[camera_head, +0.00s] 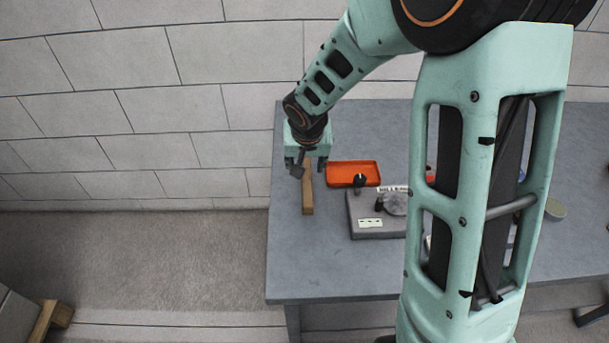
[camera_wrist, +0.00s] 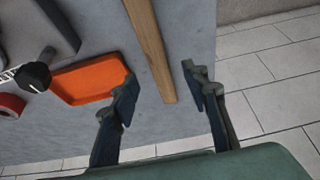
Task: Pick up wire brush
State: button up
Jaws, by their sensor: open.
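A long, narrow piece of light brown wood (camera_head: 307,197) lies on the grey table near its left edge. It appears to be the wire brush, but I see no bristles. In the wrist view the wood (camera_wrist: 151,48) runs from the top edge down to between the fingers. My gripper (camera_head: 306,166) is open over the far end of the wood and hides part of it in the head view. In the wrist view the open gripper (camera_wrist: 160,76) has one finger on each side of the wood, with visible gaps. I cannot tell its exact height above the wood.
An orange tray (camera_head: 353,174) lies just right of the wood; it also shows in the wrist view (camera_wrist: 88,82), close to the left finger. A grey block with fittings (camera_head: 378,222) stands nearer. The table (camera_head: 300,280) is bare in front. A tiled wall stands behind.

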aim_at(306, 172)
jog(key=shift+w+x, duration=0.15)
jog(key=shift+x, duration=1.6)
jog(key=shift+w+x, duration=0.15)
jog(key=shift+x, duration=1.55)
jog(key=shift+d+r, duration=0.1)
grip_shut()
